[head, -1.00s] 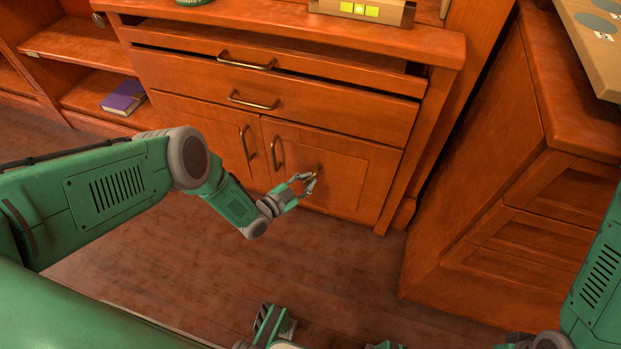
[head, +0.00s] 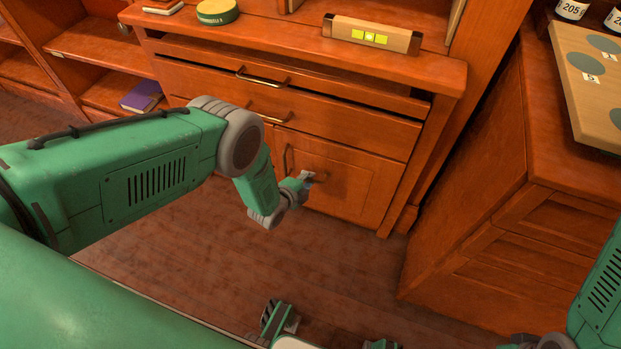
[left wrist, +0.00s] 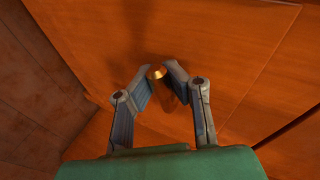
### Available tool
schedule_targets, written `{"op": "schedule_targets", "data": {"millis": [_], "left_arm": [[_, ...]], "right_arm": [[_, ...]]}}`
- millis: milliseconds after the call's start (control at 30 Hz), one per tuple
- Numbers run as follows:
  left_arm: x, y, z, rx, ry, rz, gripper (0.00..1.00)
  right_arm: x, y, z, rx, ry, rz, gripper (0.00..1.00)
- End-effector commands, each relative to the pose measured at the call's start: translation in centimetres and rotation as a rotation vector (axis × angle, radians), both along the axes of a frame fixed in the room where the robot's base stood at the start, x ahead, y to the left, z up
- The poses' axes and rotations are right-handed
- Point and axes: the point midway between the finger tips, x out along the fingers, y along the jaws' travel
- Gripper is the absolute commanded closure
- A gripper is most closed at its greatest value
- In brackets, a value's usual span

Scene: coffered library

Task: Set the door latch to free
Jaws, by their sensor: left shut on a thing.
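The latch is a small brass piece (left wrist: 156,72) on the face of the right-hand lower cabinet door (head: 350,190). In the head view my left gripper (head: 307,181) is at this door, just right of its upright handle, and largely covers the latch. In the left wrist view my left gripper (left wrist: 162,78) has its two fingertips closed in around the brass piece, one on each side. I cannot read which setting the latch has. The door looks shut.
Drawers with brass handles (head: 262,77) are above the door; the top drawer stands slightly out. A wooden cabinet (head: 470,215) stands right. Floor in front is clear.

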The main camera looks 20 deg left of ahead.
Motion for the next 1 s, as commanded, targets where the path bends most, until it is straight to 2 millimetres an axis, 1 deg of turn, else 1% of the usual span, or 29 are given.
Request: {"op": "schedule_targets", "data": {"millis": [100, 300, 833, 867, 900, 933, 1000], "left_arm": [[-0.08, 0.03, 0.24, 0.055, 0.002, 0.0, 1.0], [-0.08, 0.09, 0.43, 0.11, 0.001, -0.001, 1.0], [-0.08, -0.01, 0.48, 0.128, 0.001, -0.002, 1.0], [-0.09, -0.02, 0.47, 0.128, 0.001, -0.002, 0.81], [-0.08, -0.02, 0.48, 0.127, 0.001, -0.001, 0.67], [-0.08, -0.02, 0.48, 0.127, 0.001, -0.001, 0.64], [-0.06, -0.02, 0.5, 0.127, 0.0, -0.001, 0.64]], "right_arm": [[-0.01, 0.0, 0.3, 0.0, 0.0, 0.0, 0.65], [0.0, 0.0, 0.47, 0.0, 0.0, 0.0, 0.65], [-0.01, 0.0, 0.5, 0.0, 0.0, 0.0, 0.65], [-0.01, 0.0, 0.51, 0.0, 0.0, 0.0, 0.65], [-0.01, 0.0, 0.51, 0.0, 0.0, 0.0, 0.65], [-0.01, 0.0, 0.51, 0.0, 0.0, 0.0, 0.65], [-0.01, 0.0, 0.51, 0.0, 0.0, 0.0, 0.65]]}}
